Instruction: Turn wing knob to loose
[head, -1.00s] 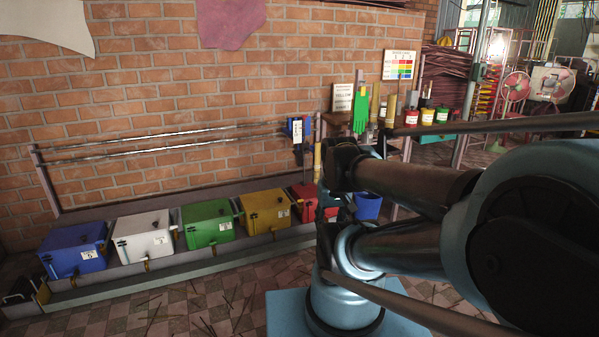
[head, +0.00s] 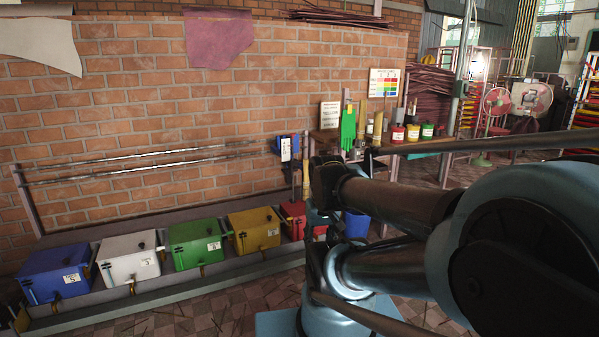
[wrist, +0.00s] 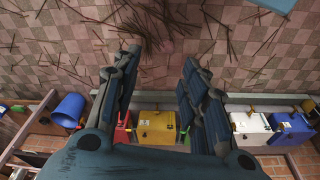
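A row of boxes stands along the brick wall in the head view: blue (head: 58,262), white (head: 118,270), green (head: 185,256), yellow (head: 245,243) and red (head: 293,212). Small dark knobs or fittings show on them, but I cannot tell which, if any, is the wing knob. My gripper (wrist: 158,60) is open and empty in the wrist view, its two fingers well apart over the floor. The yellow box (wrist: 157,128) shows between and beyond the fingers, apart from them.
A blue bucket (head: 355,225) stands right of the boxes. A work table (head: 420,147) holds several jars and a green glove (head: 348,127). Two metal rails (head: 150,158) run above the boxes. Thin sticks litter the checkered floor (head: 205,312). Fans (head: 495,102) stand at the far right.

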